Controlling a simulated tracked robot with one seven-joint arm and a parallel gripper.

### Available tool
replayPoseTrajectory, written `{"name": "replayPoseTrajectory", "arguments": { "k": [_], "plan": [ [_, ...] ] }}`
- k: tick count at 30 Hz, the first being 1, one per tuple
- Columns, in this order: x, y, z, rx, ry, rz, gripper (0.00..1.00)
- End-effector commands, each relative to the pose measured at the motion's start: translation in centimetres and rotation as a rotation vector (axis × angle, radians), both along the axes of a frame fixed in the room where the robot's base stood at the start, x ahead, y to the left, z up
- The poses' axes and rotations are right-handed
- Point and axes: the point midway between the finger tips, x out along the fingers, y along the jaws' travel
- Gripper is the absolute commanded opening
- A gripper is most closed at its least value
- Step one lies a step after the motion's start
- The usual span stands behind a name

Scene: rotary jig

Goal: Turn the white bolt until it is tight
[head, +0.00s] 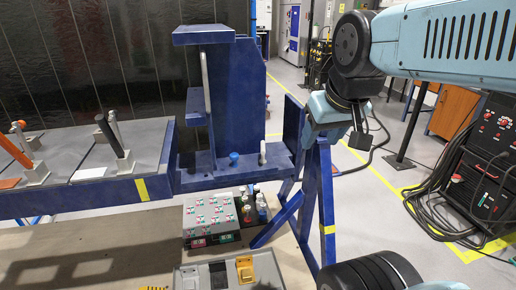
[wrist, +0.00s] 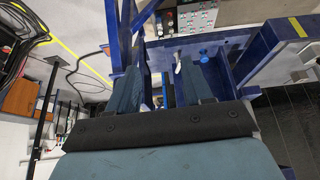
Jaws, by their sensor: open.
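The white bolt (head: 263,153) stands upright near the right end of the blue jig's lower plate (head: 215,178). In the wrist view a pale upright piece (wrist: 178,66), which looks like this bolt, shows beyond the fingers, nearer the right finger. My gripper (head: 322,112) is to the right of the bolt and above it in the head view, apart from it. The bolt's thread is hidden.
A blue knob (head: 234,158) stands left of the bolt; it also shows in the wrist view (wrist: 204,55). The jig's tall side plate (head: 240,95) rises behind. A blue trestle leg (head: 326,205) stands beside the plate. A button box (head: 212,217) with bottles is below.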

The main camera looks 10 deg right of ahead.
Motion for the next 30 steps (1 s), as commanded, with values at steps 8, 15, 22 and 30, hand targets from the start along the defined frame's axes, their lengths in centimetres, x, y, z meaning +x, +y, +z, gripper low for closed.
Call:
{"name": "replayPoseTrajectory", "arguments": {
  "k": [8, 15, 22, 30],
  "plan": [
    [4.5, 1.0, 1.0, -0.235, 0.102, 0.347, 0.47],
    [10.2, 2.1, 1.1, -0.443, 0.227, 0.804, 0.47],
    [15.7, 3.0, 0.2, -0.566, 0.32, 1.271, 0.47],
    [22.1, 3.8, -1.9, -0.631, 0.347, 1.839, 0.47]
  ]
}}
